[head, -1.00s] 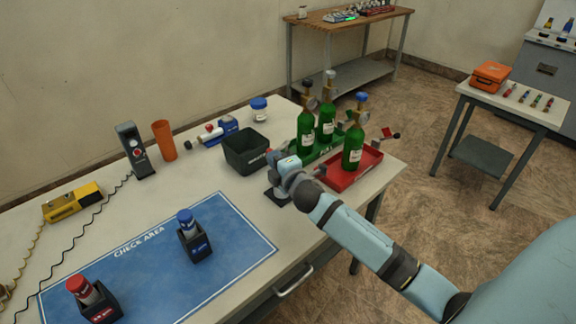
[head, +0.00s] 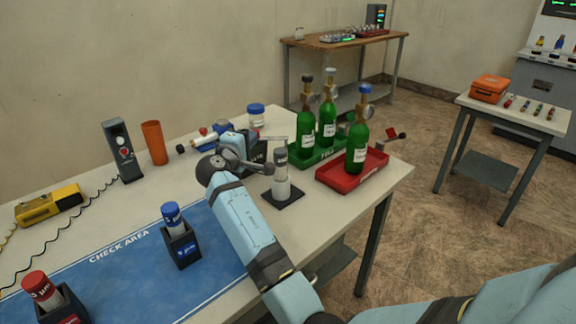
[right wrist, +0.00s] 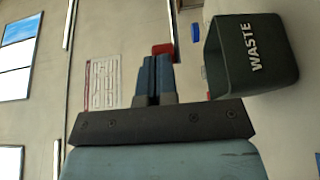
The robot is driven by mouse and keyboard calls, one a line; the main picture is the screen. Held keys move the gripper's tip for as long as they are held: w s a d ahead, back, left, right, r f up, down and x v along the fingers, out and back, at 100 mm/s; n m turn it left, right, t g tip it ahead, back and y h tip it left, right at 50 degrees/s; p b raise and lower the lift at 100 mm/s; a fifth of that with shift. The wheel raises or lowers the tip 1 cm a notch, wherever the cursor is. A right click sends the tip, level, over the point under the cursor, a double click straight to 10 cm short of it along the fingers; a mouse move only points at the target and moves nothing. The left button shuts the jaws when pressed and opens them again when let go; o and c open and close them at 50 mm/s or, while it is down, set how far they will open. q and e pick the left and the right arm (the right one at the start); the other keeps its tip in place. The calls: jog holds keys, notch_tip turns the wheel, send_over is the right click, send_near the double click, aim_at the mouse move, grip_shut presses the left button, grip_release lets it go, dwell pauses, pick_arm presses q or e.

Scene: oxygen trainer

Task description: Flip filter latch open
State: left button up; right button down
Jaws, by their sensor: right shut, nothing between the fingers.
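A pale upright cylinder with a grey upper part (head: 281,160), which looks like the filter unit, stands on a black square base near the table's front edge in the head view. A thin light bar at its top reaches left; I cannot tell whether this is the latch or how it is set. My right gripper (head: 233,142) is left of and behind the cylinder, apart from it. In the right wrist view its two dark blue fingers (right wrist: 154,65) are shut and empty. The cylinder does not show clearly there. My left gripper is out of view.
The waste bin (right wrist: 252,60) is close to my right fingers. Green bottles stand in a green tray and a red tray (head: 352,181) to the right. A blue mat (head: 110,270) with two filter holders lies front left.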

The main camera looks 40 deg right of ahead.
pick_arm(q)
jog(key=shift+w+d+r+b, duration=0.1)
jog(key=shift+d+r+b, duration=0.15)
jog(key=shift+b, duration=0.45)
pick_arm(e)
jog(key=w+d+m+g+h, duration=0.2)
jog(key=w+d+m+g, duration=0.1)
jog(key=w+g, duration=0.1)
jog(key=shift+w+d+r+g, duration=0.15)
jog(key=shift+w+d+g, duration=0.2)
jog(key=shift+w, duration=0.25)
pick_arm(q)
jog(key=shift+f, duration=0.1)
pick_arm(e)
jog(key=shift+d+r, duration=0.1)
jog(key=shift+d, duration=0.05)
pick_arm(q)
jog(key=shift+p, duration=0.35)
pick_arm(e)
jog(key=v, duration=0.8)
jog(key=shift+f, duration=0.3)
